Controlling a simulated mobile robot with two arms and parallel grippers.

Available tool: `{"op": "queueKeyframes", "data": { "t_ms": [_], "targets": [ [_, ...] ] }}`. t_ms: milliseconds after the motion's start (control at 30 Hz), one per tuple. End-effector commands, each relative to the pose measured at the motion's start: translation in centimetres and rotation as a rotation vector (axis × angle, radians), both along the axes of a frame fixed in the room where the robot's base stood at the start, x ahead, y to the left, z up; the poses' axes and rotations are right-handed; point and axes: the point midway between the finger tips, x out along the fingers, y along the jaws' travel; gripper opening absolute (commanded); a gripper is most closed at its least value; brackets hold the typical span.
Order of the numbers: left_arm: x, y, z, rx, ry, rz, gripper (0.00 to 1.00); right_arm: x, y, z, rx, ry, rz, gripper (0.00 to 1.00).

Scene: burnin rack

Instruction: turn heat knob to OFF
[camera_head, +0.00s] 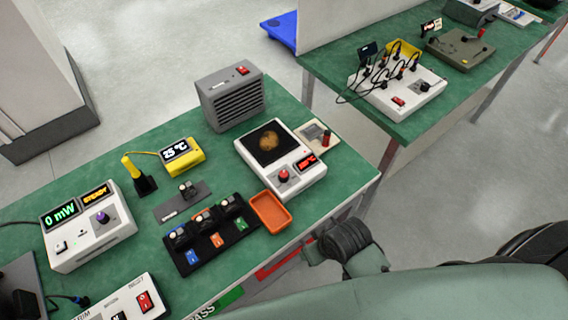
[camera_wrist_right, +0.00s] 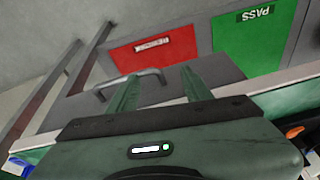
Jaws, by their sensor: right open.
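The heat knob (camera_head: 283,176) is a small red knob on the front panel of a white hotplate (camera_head: 310,181). Beside it a red-lit display (camera_head: 306,162) shows a temperature that is too small to read surely. A round brown item (camera_head: 268,141) lies on the hotplate's dark top. My right gripper (camera_wrist_right: 160,82) is open and empty in the right wrist view, with two green fingers in front of the bench's drawer fronts. The knob does not show in that view. In the head view my right arm is at the bench's front edge, away from the knob. My left gripper is not in view.
An orange tray (camera_head: 270,212) sits in front of the hotplate, and a beige pad with a red-topped part (camera_head: 325,139) lies right of it. A grey vented box (camera_head: 231,97) stands behind. Red (camera_wrist_right: 152,46) and green (camera_wrist_right: 247,38) panels and a handle (camera_wrist_right: 130,82) are below the bench.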

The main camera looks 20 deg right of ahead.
Motion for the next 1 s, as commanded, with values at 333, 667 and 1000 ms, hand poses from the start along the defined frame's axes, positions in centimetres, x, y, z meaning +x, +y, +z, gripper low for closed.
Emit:
{"op": "queueKeyframes", "data": {
  "t_ms": [333,667,1000],
  "targets": [
    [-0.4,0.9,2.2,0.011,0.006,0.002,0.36,4.3,7.3,11.3,0.120,-0.036,0.194,0.50],
    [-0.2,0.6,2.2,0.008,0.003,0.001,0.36,8.9,11.4,12.1,0.112,0.029,0.363,0.50],
    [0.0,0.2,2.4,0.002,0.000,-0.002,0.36,17.1,6.6,14.3,-0.101,0.189,0.367,0.50]
  ]
}}
